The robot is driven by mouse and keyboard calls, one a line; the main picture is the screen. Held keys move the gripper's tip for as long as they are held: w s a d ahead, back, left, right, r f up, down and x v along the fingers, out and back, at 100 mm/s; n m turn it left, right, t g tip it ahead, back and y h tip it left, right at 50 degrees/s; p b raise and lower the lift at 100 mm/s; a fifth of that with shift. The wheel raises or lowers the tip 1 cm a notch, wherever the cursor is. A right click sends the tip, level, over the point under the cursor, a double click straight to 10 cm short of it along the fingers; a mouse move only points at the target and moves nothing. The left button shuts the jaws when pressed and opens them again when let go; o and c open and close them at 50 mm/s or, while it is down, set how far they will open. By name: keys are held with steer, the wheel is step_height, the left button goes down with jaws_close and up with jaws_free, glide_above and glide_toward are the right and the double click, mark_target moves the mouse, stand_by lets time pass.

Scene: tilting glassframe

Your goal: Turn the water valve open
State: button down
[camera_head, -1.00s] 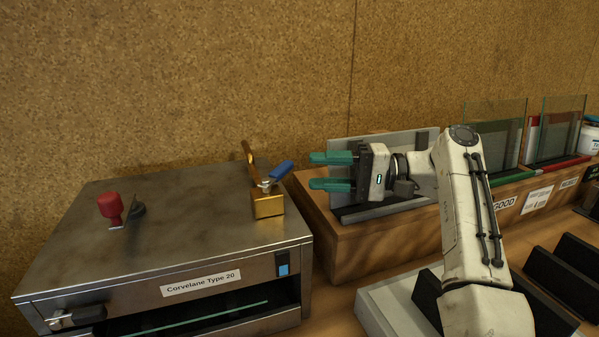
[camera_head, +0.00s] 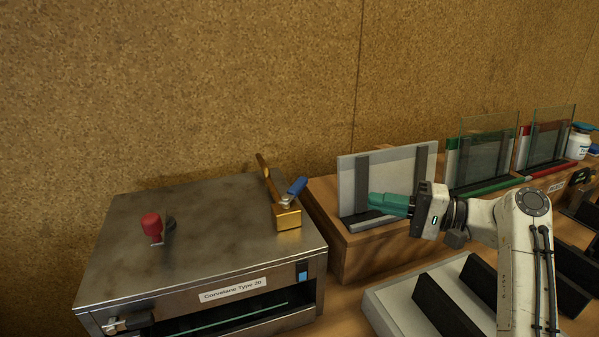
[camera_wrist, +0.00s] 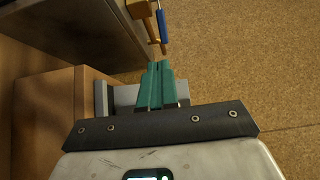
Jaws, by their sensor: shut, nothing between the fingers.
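The water valve is a brass block (camera_head: 288,217) with a blue lever handle (camera_head: 296,187) and a brass pipe (camera_head: 264,175), at the back right corner of the metal machine's top. The blue lever slants up to the right. In the wrist view the blue lever (camera_wrist: 161,26) shows beyond my fingertips at the top. My gripper (camera_head: 371,199) has teal fingers closed together with nothing between them. It points left toward the valve, in front of a grey panel, and is apart from the lever. The wrist view shows the closed fingers (camera_wrist: 158,63) side by side.
The metal machine (camera_head: 190,240) labelled "Corvelane Type 20" carries a red knob (camera_head: 151,225). A wooden box (camera_head: 345,245) with a grey panel (camera_head: 410,170) in a rack stands to its right. Glass panes (camera_head: 490,145) stand further right. A cork wall (camera_head: 200,80) closes the back.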

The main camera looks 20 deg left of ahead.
steer(key=s+d+t+p, duration=0.1)
steer(key=s, duration=0.1)
steer(key=p, duration=0.3)
glide_toward(304, 187)
steer(key=shift+m, duration=0.4)
steer(key=a, duration=0.5)
steer(key=shift+w+a+r, duration=0.15)
steer(key=shift+w+a, duration=0.05)
steer(key=shift+w, duration=0.05)
steer(key=shift+w+a, duration=0.15)
steer(key=shift+a, duration=0.55)
